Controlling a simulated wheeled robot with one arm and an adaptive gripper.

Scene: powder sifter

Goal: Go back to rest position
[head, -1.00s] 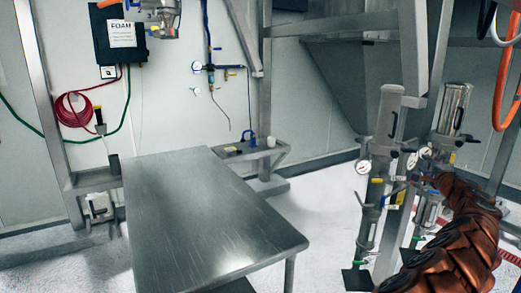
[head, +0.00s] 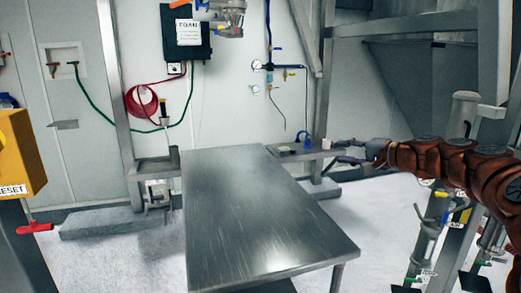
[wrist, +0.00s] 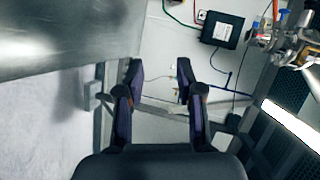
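My arm reaches in from the right edge in the head view. My gripper (head: 338,152) is at its end, in front of the wall, to the right of the metal table's far end. In the wrist view its two dark fingers (wrist: 160,75) stand apart with nothing between them, so it is open and empty. The wall and a thin rail show behind the fingers.
The bare metal table (head: 265,215) fills the middle. A small shelf (head: 310,153) stands behind it. Steel cylinders and valves (head: 430,230) stand below my arm at right. A yellow RESET box (head: 18,155) is at left.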

